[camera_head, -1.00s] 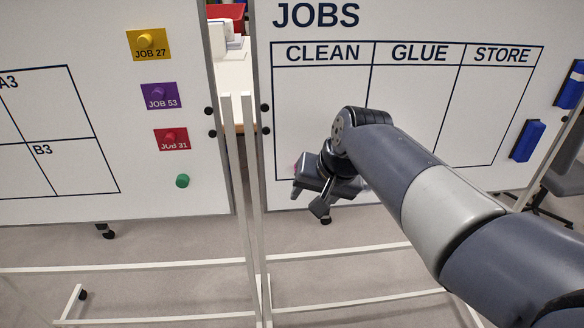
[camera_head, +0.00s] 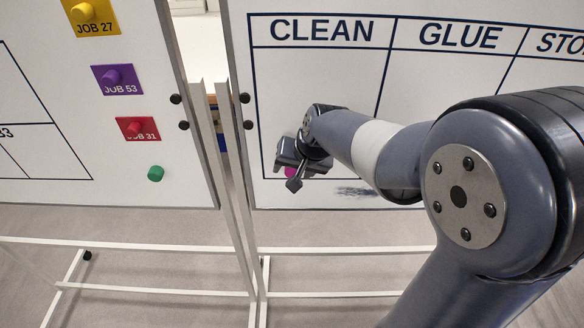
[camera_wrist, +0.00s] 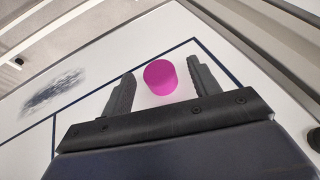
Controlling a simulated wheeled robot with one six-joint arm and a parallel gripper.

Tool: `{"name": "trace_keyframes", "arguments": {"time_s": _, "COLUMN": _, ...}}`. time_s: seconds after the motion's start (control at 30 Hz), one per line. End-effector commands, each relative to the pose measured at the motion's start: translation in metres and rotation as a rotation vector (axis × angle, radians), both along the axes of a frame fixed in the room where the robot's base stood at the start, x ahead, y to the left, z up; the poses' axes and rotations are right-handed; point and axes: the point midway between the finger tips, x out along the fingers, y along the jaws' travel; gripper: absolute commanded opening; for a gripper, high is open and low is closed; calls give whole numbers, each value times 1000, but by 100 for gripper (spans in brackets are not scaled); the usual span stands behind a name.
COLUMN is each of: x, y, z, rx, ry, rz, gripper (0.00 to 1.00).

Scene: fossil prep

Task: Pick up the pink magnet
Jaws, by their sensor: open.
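The pink magnet (camera_wrist: 160,78) is a short round cylinder on the white JOBS board (camera_head: 330,95), near the lower left corner of the CLEAN column. In the head view only a bit of the pink magnet (camera_head: 290,172) shows behind my gripper (camera_head: 287,170). In the wrist view my gripper (camera_wrist: 161,88) is open, with one finger on each side of the magnet and gaps between. I cannot tell how deep the fingers reach around it.
A second board (camera_head: 30,110) at the left holds yellow, purple and red cards with magnets, and a green magnet (camera_head: 155,173). White stand posts (camera_head: 213,150) rise between the boards. A dark smudge (camera_wrist: 52,92) marks the JOBS board beside the magnet.

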Motion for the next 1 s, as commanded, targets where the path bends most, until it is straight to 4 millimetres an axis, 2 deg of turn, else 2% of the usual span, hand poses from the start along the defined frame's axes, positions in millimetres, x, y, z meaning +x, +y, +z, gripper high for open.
{"name": "trace_keyframes", "arguments": {"time_s": 0.17, "x": 0, "y": 0, "z": 0, "rx": 0, "ry": 0, "rz": 0, "gripper": 57}}
{"name": "trace_keyframes", "arguments": {"time_s": 0.73, "x": 0, "y": 0, "z": 1, "rx": 0, "ry": -1, "rz": 0, "gripper": 11}}
{"name": "trace_keyframes", "arguments": {"time_s": 1.0, "x": 0, "y": 0, "z": 1, "rx": 0, "ry": -1, "rz": 0, "gripper": 10}}
